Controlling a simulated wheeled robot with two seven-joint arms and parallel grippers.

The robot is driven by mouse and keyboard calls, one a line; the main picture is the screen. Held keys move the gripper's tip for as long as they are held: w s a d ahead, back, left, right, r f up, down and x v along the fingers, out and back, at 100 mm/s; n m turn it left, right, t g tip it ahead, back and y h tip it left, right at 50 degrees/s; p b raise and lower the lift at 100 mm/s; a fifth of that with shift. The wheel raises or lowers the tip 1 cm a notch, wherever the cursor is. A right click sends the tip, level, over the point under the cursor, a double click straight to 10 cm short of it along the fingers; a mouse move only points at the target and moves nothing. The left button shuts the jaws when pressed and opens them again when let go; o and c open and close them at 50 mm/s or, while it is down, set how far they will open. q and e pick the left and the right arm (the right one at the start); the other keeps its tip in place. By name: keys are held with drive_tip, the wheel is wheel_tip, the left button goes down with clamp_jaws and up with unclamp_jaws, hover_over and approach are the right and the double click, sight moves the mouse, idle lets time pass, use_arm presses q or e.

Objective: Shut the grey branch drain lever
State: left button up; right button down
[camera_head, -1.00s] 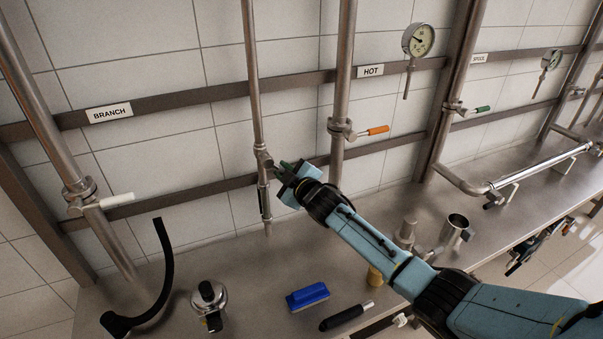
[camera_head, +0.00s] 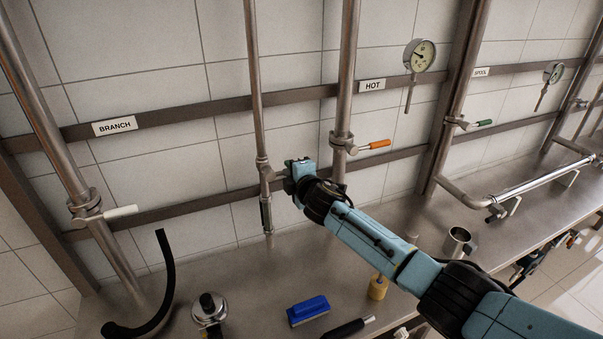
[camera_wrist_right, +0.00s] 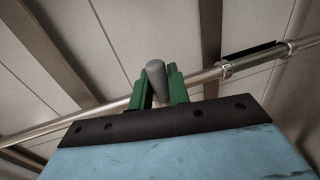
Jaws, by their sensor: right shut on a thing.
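The grey lever (camera_wrist_right: 156,75) shows in the right wrist view as a rounded grey grip between my two green fingers. My right gripper (camera_wrist_right: 161,90) is shut on it, with a finger on each side. Behind it runs a thin steel pipe (camera_wrist_right: 215,73). In the head view my right gripper (camera_head: 283,182) reaches the valve (camera_head: 265,170) on the thin vertical pipe from the right. The lever is largely hidden by the gripper there. My left gripper is not in view.
An orange lever (camera_head: 375,145) is close right of my gripper. A blue brush (camera_head: 308,310), a black hose (camera_head: 165,285) and a yellow item (camera_head: 377,287) are on the counter.

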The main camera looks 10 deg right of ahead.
drive_tip(key=shift+r, duration=0.15)
idle(0.4)
drive_tip(key=c, duration=1.4)
unclamp_jaws()
drive_tip(key=p+v, duration=0.1)
drive_tip(key=v, duration=1.2)
drive_tip(key=shift+s, duration=0.25)
